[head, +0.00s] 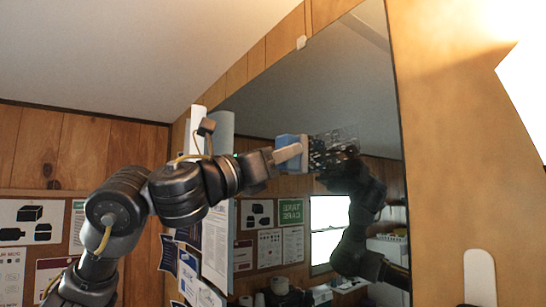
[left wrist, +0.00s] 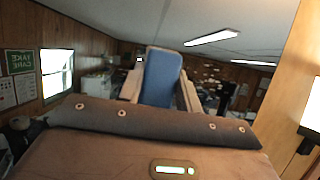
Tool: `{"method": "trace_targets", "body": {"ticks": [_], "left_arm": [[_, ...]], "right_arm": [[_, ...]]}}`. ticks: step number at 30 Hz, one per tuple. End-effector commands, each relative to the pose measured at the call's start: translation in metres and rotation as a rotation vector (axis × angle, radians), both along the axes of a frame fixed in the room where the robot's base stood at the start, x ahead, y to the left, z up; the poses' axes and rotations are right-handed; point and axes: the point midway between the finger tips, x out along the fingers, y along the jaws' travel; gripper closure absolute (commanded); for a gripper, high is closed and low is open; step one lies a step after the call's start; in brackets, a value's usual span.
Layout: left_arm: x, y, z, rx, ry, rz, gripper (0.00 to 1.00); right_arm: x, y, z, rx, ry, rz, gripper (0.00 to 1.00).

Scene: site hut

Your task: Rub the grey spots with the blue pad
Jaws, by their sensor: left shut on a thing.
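A tall mirror (head: 365,85) hangs on the wood wall. Grey spots (head: 335,148) form a speckled patch on its glass, over the reflection of my arm. They also show as pale specks in the left wrist view (left wrist: 207,73), right of the pad. My left gripper (head: 289,153) is shut on the blue pad (head: 288,140) and holds it up at the left side of the spots. The pad stands between the fingers in the left wrist view (left wrist: 162,76). I cannot tell if its face touches the glass. My right gripper is not in view.
Papers (head: 215,245) hang on the wall left of the mirror, behind my left arm. A notice board (head: 40,220) is at the far left. The mirror reflects a bright window (head: 327,240) and the room. Bare wood wall (head: 435,160) lies right of the mirror.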

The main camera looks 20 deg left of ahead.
Motion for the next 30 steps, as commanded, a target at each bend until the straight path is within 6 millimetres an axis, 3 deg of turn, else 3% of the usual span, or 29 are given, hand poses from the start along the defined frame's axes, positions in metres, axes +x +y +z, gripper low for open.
{"method": "trace_targets", "body": {"ticks": [11,21,30], "left_arm": [[-0.007,-0.014,0.000,0.001,0.000,-0.002,0.84],[-0.020,-0.040,-0.001,0.002,-0.001,-0.001,0.84],[-0.022,-0.045,-0.001,0.001,0.001,-0.002,0.84]], "right_arm": [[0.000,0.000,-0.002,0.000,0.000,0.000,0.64],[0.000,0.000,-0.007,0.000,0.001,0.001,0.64],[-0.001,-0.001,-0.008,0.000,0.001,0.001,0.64]]}}
